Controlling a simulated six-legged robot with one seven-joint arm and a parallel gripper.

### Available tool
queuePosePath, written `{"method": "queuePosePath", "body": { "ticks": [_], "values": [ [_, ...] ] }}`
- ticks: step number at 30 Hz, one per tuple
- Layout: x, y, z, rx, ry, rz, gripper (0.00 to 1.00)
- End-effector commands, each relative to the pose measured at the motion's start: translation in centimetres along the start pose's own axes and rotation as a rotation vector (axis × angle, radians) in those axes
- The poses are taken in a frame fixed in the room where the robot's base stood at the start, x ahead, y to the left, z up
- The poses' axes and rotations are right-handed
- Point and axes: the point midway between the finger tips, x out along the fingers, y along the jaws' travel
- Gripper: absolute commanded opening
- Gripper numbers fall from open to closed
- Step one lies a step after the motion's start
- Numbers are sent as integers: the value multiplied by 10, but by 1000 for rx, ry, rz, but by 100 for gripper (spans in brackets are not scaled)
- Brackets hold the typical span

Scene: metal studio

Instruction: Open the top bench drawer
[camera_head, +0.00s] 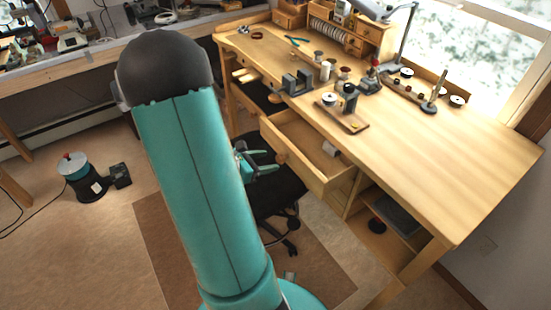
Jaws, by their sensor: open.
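The wooden bench (440,150) stands at the right. Its top drawer (318,181) is pulled out from under the bench top, and its inside shows. A round knob (281,157) sits on the drawer front. A small pale item (330,148) lies in the drawer. My gripper (272,168), with teal fingers, is open and appears empty just left of the drawer front, near the knob. It looks apart from the knob, but the depth between them is hard to judge. My teal arm hides part of the gripper.
A black office chair (278,195) stands below my gripper, close to the drawer. Open shelves (400,232) are under the bench's right part. A drum-shaped machine (80,178) stands on the floor at left.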

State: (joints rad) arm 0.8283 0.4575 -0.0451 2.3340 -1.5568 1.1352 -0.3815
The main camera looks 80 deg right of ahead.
Motion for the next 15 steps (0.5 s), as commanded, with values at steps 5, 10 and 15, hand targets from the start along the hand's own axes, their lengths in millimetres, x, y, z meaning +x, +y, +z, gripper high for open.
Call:
{"method": "queuePosePath", "body": {
  "ticks": [5,10,15],
  "values": [
    [32,0,0,0,0,-3,51],
    [45,3,0,0,0,2,51],
    [47,3,0,0,0,3,51]
  ]
}}
